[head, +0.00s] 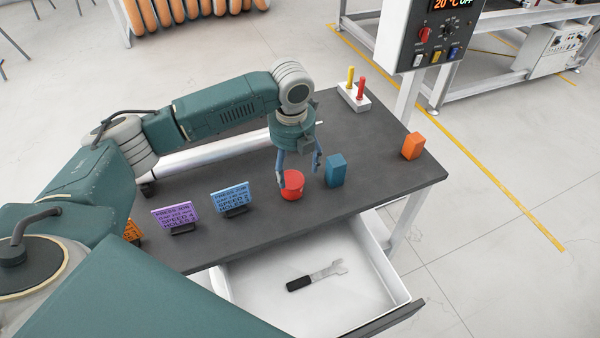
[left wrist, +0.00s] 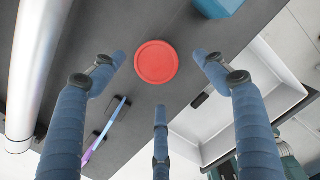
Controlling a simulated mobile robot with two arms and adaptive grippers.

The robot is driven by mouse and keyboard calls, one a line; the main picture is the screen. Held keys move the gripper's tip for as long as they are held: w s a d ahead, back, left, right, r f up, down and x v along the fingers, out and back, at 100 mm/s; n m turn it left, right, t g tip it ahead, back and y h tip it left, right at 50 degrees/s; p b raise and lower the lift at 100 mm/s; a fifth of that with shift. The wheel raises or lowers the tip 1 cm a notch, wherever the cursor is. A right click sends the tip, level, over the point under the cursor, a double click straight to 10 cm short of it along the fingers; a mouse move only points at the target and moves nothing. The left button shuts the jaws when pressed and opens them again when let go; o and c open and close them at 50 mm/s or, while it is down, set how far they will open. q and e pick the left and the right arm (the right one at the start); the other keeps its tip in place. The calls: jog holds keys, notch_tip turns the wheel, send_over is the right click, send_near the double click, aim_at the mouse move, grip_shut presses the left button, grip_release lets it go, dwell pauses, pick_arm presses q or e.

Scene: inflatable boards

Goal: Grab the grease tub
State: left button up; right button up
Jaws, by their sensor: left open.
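The grease tub is most likely the red round tub (head: 292,185) on the dark tabletop, near its front edge. In the left wrist view the red lid (left wrist: 156,62) shows from above, between the fingertips. My left gripper (head: 298,168) is open just above and around the tub's top in the head view. Its blue fingers (left wrist: 160,75) spread on both sides of the lid, with a third finger below it. I cannot tell whether any finger touches the tub. My right gripper is not in view.
A blue block (head: 336,171) stands close right of the tub. A blue sign (head: 231,198) and a purple sign (head: 176,217) stand to the left. An open drawer (head: 255,290) below holds a wrench (head: 317,275). An orange block (head: 412,146) stands at the right end.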

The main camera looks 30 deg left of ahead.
aim_at(292, 180)
pick_arm(q)
jog(key=f, duration=0.3)
jog(key=shift+s+a+f, duration=0.2)
jog(key=shift+s+a, duration=0.05)
jog(key=shift+s, duration=0.05)
jog(key=shift+w+f+p, duration=0.1)
jog(key=shift+f+p, duration=0.2)
jog(key=shift+f, duration=0.05)
jog(key=f, duration=0.1)
jog(key=f+p, duration=0.1)
jog(key=w+f, duration=0.1)
jog(key=f, duration=0.1)
jog(key=shift+a+f+p, duration=0.1)
jog(key=shift+a+p, duration=0.15)
jog(key=shift+p, duration=0.05)
jog(key=shift+f, duration=0.55)
jog(key=c, duration=1.2)
jog(key=shift+c, duration=0.6)
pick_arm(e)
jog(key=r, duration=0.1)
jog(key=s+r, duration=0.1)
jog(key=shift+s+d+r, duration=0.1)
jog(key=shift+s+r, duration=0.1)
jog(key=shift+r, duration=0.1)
